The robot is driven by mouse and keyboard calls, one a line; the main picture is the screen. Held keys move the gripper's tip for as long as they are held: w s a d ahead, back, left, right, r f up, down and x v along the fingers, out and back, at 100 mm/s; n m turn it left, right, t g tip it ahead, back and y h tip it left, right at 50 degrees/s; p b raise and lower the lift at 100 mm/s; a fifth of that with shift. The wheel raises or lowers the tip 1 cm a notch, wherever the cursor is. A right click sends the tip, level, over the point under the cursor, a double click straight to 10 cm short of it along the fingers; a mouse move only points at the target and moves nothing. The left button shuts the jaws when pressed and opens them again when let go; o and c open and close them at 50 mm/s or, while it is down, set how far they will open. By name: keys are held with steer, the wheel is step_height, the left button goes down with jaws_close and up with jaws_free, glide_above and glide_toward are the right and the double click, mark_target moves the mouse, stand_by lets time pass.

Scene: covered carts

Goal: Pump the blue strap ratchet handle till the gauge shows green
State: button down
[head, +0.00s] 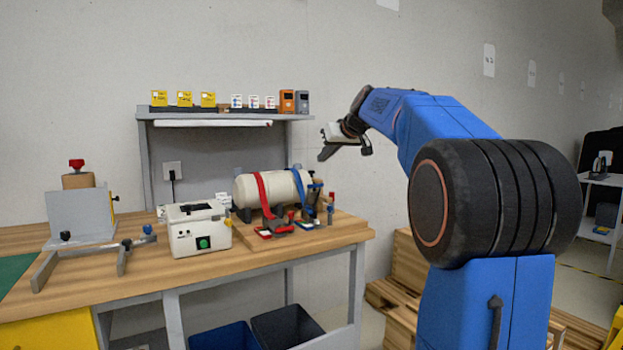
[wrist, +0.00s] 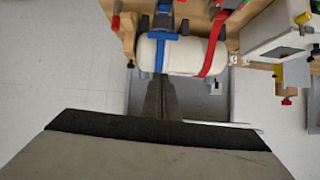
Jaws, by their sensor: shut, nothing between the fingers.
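A cream tank (head: 243,192) lies on a wooden board on the workbench, with a blue strap (head: 300,188) over its right part. The blue strap also shows in the wrist view (wrist: 160,52). The blue strap's ratchet (head: 308,222) sits at the front foot of the strap; its handle and gauge are too small to read, so the gauge's colour cannot be told. My gripper (head: 325,154) is shut and empty, up in the air above and to the right of the tank, apart from it. Its dark fingers (wrist: 161,92) show in the wrist view.
A red strap (head: 262,192) with its own ratchet (head: 275,228) is beside the blue one. A white box with a green button (head: 203,242) stands to the left. A shelf (head: 225,115) with small boxes runs behind. The air around my gripper is clear.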

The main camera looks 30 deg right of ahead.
glide_above(317, 185)
steer(key=w, duration=0.3)
steer(key=shift+n, duration=0.3)
step_height(317, 185, down, 6)
steer(key=shift+w+r, duration=0.1)
steer(key=shift+r, duration=0.05)
steer(key=shift+s+f, duration=0.6)
steer(key=shift+s, duration=0.2)
steer(key=shift+s+f, duration=0.55)
steer(key=shift+s, duration=0.25)
steer(key=shift+s+f, duration=0.1)
steer(key=shift+s, duration=0.05)
